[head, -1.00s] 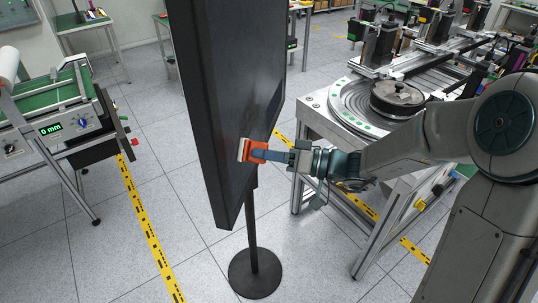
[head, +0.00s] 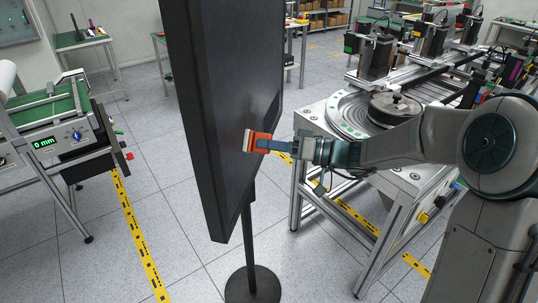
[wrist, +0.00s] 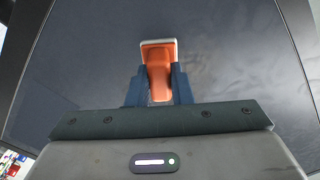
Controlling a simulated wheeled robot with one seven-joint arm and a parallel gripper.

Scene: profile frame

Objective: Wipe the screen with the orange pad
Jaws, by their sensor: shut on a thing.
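The screen (head: 227,100) is a tall dark panel on a black stand, seen at a steep angle in the head view. It fills most of the wrist view (wrist: 80,70), with faint cloudy streaks on the right side. My gripper (head: 276,147) is shut on the orange pad (head: 257,141), which has a pale front layer. The pad is at the lower part of the screen's face; it appears to touch it, though exact contact is hard to tell. In the wrist view the pad (wrist: 159,70) sits between the blue fingers of my gripper (wrist: 160,85).
A metal workbench with a round turntable (head: 350,115) stands to the right, behind my arm. A green-belted machine (head: 50,110) is at the left. The stand's round base (head: 252,287) is on the tiled floor. Yellow floor tape (head: 135,230) runs at the left.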

